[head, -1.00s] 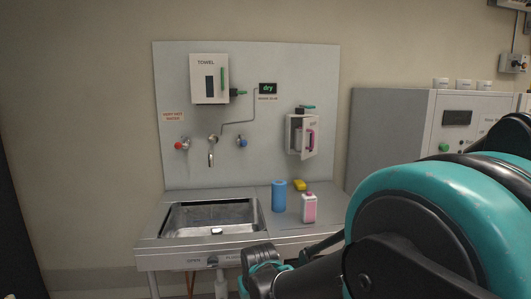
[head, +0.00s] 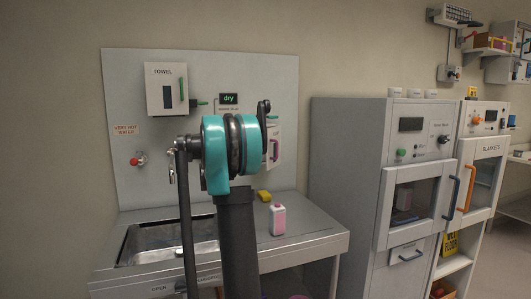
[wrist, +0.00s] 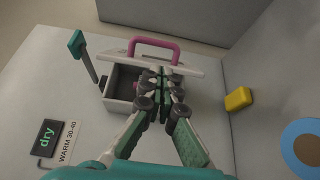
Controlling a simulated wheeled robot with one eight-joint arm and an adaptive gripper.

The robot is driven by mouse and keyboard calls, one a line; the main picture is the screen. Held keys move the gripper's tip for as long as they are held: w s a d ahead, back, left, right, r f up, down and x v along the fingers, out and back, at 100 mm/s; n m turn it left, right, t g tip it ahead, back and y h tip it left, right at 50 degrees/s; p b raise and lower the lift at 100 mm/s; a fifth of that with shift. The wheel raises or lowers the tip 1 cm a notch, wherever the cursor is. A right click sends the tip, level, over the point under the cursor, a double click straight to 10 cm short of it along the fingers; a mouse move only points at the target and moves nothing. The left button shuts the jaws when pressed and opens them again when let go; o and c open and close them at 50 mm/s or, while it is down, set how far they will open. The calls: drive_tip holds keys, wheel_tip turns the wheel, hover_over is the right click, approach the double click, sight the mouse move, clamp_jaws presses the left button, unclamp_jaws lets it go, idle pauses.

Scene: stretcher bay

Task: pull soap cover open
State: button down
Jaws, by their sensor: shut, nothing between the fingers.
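The soap dispenser is a grey box (wrist: 124,85) on the steel wall panel. Its white cover (wrist: 135,50) stands swung out from the box, with a pink handle (wrist: 155,46) on its outer side; the dark inside of the box shows. In the head view the cover (head: 275,150) shows just right of my arm, which hides the box. My gripper (wrist: 163,72) is shut and empty. Its fingertips are at the box opening, near the cover's inner side; I cannot tell whether they touch. In the head view the fingers are hidden behind my arm.
A pink soap bottle (head: 278,220) and a yellow sponge (head: 265,196) are on the counter right of the sink (head: 140,243). A blue cylinder (wrist: 303,145) shows in the wrist view. The towel box (head: 166,89) is up left; a warmer cabinet (head: 350,150) stands right.

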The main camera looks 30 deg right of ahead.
sight(270, 151)
drive_tip(key=x, duration=0.7)
drive_tip(key=r+x, duration=0.1)
drive_tip(key=x, duration=0.2)
drive_tip(key=shift+w+d, duration=0.2)
drive_tip(key=shift+w, duration=0.2)
drive_tip(key=shift+s, duration=0.1)
